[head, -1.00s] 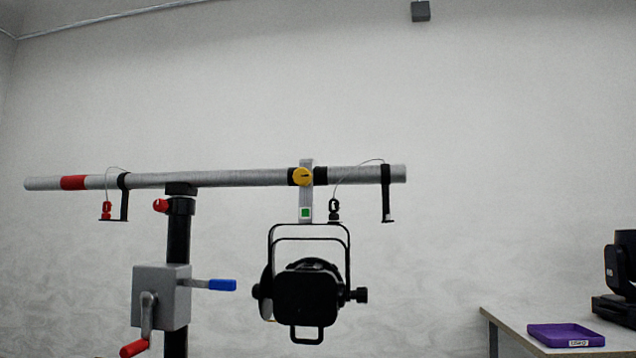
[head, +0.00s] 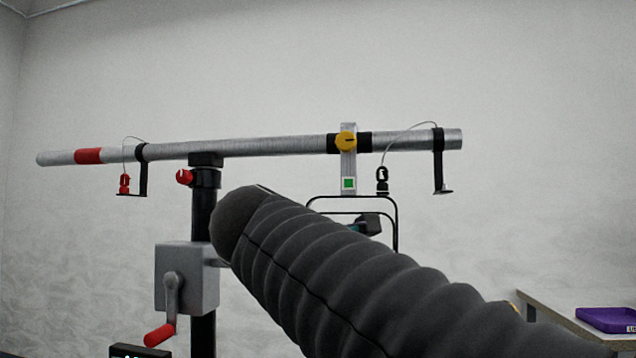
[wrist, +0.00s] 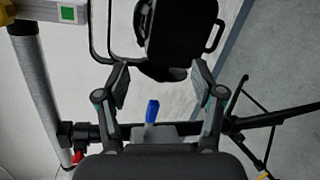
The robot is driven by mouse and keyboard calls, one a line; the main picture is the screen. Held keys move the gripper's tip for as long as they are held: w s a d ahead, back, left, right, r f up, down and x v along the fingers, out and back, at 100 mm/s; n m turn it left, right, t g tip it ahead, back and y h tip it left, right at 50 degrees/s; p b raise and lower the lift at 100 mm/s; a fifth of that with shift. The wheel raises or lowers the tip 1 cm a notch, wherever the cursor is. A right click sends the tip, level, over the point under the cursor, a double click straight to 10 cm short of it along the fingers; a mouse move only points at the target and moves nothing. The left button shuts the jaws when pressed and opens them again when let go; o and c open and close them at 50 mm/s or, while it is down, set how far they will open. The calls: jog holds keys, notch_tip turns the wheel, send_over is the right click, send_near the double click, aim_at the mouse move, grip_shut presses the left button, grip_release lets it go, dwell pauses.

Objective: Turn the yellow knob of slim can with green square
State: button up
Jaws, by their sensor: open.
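The yellow knob (head: 346,141) sits on the clamp where the slim can hangs from the horizontal pipe. The green square (head: 348,183) is on the pale hanger strap below it. The can's black yoke (head: 397,225) shows, but my arm hides most of its body in the head view. In the wrist view the black can body (wrist: 180,28) is at the top, the green square (wrist: 68,13) at upper left, and a sliver of yellow at the top-left corner. My gripper (wrist: 160,72) is open and empty, its fingers apart below the can body, away from the knob.
The pipe (head: 250,149) carries hanging safety cables and black brackets on both sides. A stand with a grey winch box (head: 187,278) and red crank (head: 159,335) is at left. A blue handle (wrist: 152,110) shows between my fingers. A purple tray (head: 608,319) lies on a table at right.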

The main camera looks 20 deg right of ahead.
aim_at(343, 141)
notch_tip(343, 141, up, 16)
jog(key=a+n+t+h, duration=0.1)
jog(key=a+n+h, duration=0.1)
jog(key=h, duration=0.4)
jog(key=x, duration=0.4)
jog(key=p+x, duration=0.1)
jog(key=x, duration=0.4)
jog(key=p+x, duration=0.1)
jog(key=x, duration=0.4)
jog(key=shift+w+a+r, duration=0.2)
jog(key=shift+w+r, duration=0.1)
jog(key=c, duration=1.2)
jog(key=shift+o, duration=0.2)
jog(key=shift+p, duration=0.3)
jog(key=shift+m+y, duration=0.3)
jog(key=shift+m, duration=0.1)
